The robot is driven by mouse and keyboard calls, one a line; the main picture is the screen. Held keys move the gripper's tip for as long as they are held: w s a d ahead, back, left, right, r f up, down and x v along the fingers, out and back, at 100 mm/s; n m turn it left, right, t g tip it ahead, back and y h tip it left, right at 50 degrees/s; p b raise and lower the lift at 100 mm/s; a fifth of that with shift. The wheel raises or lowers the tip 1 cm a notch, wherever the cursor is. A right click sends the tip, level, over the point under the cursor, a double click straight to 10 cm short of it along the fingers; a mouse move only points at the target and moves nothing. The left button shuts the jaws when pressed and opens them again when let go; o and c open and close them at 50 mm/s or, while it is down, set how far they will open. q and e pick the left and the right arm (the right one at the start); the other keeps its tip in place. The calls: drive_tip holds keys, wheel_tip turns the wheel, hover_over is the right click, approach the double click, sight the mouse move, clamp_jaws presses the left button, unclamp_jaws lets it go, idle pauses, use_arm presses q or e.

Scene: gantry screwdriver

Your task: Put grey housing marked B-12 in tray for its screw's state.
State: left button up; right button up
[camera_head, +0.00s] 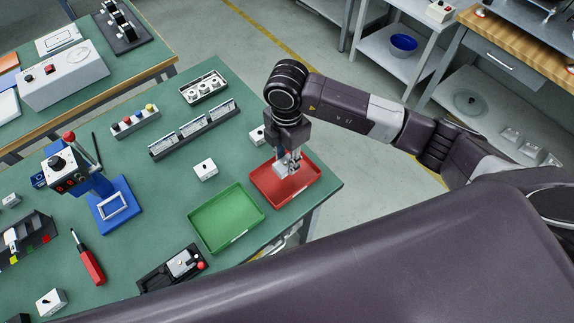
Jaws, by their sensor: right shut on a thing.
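My right gripper (288,164) points down over the red tray (272,200) and is shut on a small light grey housing (281,171). The housing is at or just above the tray's floor; I cannot tell whether it touches. No marking on it can be read, and its screw does not show. The green tray (227,216) lies beside the red one to the left and is empty. Other small light housings with dark spots stand on the green table: one (205,169) behind the green tray and one (257,135) behind the red tray. My left gripper is not in view.
A blue gantry fixture (115,210) stands at left, with a red-handled screwdriver (90,264) in front. A black clamp fixture (172,270) lies at the table's front edge. A long grey rack (193,130) lies behind the trays. The red tray is near the table's right edge.

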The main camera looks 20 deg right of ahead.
sight(287, 162)
wheel_tip(287, 162, down, 4)
drive_tip(key=shift+f, duration=0.3)
drive_tip(key=shift+f, duration=0.2)
drive_tip(key=o, duration=1.1)
drive_tip(key=shift+r, duration=0.1)
